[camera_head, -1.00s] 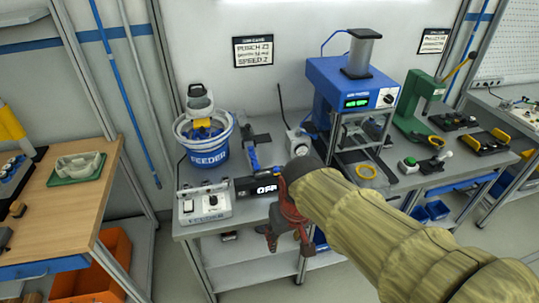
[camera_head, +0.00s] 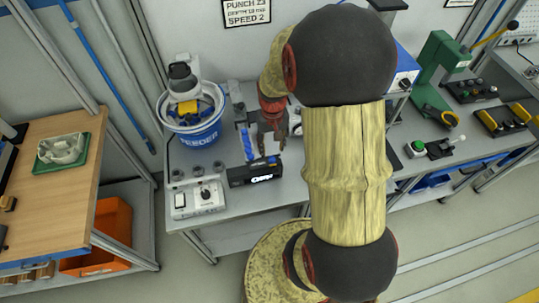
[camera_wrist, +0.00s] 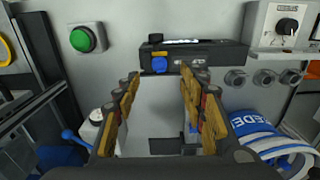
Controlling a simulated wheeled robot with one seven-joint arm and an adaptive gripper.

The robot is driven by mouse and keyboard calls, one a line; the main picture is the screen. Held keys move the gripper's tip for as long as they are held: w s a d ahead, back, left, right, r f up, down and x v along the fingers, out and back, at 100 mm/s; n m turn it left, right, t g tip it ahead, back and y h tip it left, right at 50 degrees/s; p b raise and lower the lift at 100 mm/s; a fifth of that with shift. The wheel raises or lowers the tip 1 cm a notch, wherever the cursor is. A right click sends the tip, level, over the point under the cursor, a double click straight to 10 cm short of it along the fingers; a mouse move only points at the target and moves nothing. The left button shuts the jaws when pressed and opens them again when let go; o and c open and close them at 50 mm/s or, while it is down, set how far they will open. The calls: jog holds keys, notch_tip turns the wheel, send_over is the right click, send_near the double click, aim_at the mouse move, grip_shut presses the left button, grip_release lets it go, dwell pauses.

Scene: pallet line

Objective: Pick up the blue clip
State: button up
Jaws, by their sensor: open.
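My gripper (camera_head: 270,142) hangs above the grey bench beside the feeder track, with its fingers toward the bench. In the wrist view, its two fingers (camera_wrist: 160,78) are spread apart with nothing between them. A small blue piece (camera_wrist: 160,64), which looks like the blue clip, lies beyond the fingertips, roughly centred between them. It sits against the black display box (camera_wrist: 195,52), by an orange mark. The box also shows in the head view (camera_head: 256,174), in front of the gripper. I cannot make out the clip in the head view.
The blue feeder bowl (camera_head: 195,125) stands left of the gripper, with a grey control box (camera_head: 198,199) in front of it. A blue strip (camera_head: 248,142) lies along the track. A green button (camera_wrist: 88,38) shows in the wrist view. My arm hides the middle of the bench.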

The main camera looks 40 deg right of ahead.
aim_at(272, 159)
notch_tip(272, 159, down, 2)
jog(key=shift+w+d+f, duration=0.1)
jog(key=shift+d+f, duration=0.05)
jog(key=shift+f, duration=0.05)
notch_tip(272, 159, down, 4)
jog(key=shift+f+b, duration=0.1)
jog(key=shift+b, duration=0.3)
jog(key=shift+c, duration=0.9)
jog(key=c, duration=0.7)
